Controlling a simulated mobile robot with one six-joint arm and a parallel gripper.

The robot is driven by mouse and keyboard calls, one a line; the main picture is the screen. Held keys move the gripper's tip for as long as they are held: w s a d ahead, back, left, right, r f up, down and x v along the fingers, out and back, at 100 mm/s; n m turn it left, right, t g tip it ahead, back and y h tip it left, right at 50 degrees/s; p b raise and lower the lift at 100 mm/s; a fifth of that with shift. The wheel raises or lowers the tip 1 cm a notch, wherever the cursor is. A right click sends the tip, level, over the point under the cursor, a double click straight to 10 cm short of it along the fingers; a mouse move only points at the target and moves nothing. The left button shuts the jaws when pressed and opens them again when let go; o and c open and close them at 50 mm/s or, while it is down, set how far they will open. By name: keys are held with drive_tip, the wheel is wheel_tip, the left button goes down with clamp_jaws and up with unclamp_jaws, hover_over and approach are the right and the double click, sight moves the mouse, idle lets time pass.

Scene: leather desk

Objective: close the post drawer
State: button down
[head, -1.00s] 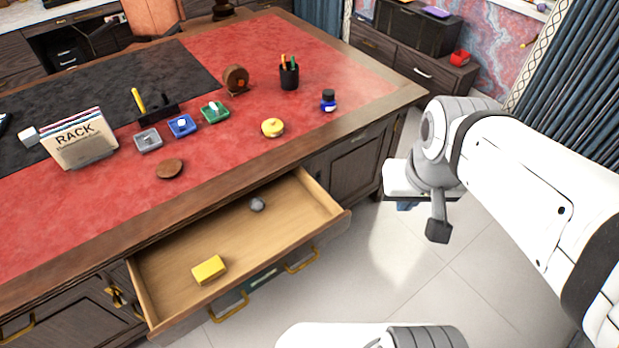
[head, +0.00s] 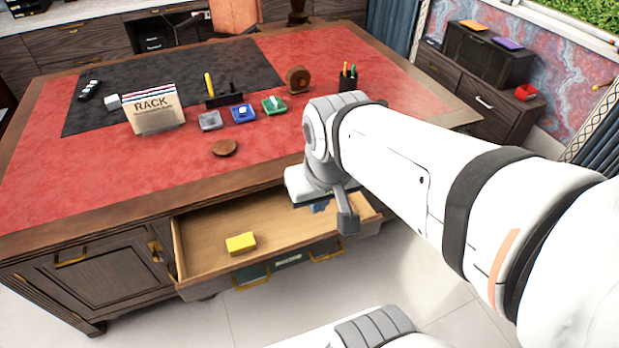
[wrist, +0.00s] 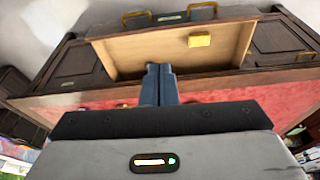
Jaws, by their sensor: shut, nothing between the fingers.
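The post drawer (head: 205,238) is pulled out from the front of the desk, with a pale wooden inside and brass handles on its front. A yellow block (head: 241,244) lies in it. The drawer also shows upside down in the wrist view (wrist: 140,55), with the yellow block (wrist: 199,40) in it. My gripper (wrist: 160,70) is shut and empty, its blue fingers together in front of the drawer opening in the wrist view. In the head view my wrist and arm cover the drawer's right part, and the fingers are mostly hidden.
The red and black desk top (head: 90,185) holds a rack of papers (head: 155,112), a brown disc (head: 224,148), small coloured trays (head: 243,113), a tape roll (head: 298,78) and a pen cup (head: 348,80).

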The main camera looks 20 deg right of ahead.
drive_tip(key=w+d+f+n+t+h+b, duration=0.1)
drive_tip(key=w+d+f+n+b, duration=0.1)
drive_tip(key=w+d+f, duration=0.35)
drive_tip(key=w+d+f+n+t+h+b, duration=0.1)
drive_tip(key=w+d+f+n+h+b, duration=0.15)
drive_tip(key=d, duration=0.65)
drive_tip(key=w+d+f+n+t+h+b, duration=0.1)
drive_tip(key=w+d+f+n+t+b, duration=0.15)
drive_tip(key=w+d+f, duration=0.35)
drive_tip(key=s+d+f+n+y+b, duration=0.1)
drive_tip(key=s+f+n+y+b, duration=0.15)
drive_tip(key=f, duration=0.25)
drive_tip(key=s+d+f+n+y+b, duration=0.1)
drive_tip(key=d+f+n+y, duration=0.1)
drive_tip(key=f+n, duration=0.25)
drive_tip(key=s+a+f+n+g+y+b, duration=0.2)
drive_tip(key=s+a+f+n+y, duration=0.25)
drive_tip(key=f, duration=0.45)
drive_tip(key=m+b, duration=0.1)
drive_tip(key=b, duration=0.3)
approach(336, 243)
wheel_tip(336, 243, down, 4)
drive_tip(key=s, duration=0.2)
drive_tip(key=shift+y, duration=0.35)
drive_tip(key=shift+w+a, duration=0.2)
drive_tip(key=shift+w, duration=0.5)
drive_tip(key=shift+w+a, duration=0.25)
drive_tip(key=shift+w, duration=0.4)
drive_tip(key=shift+w+a, duration=0.2)
drive_tip(key=shift+w, duration=0.5)
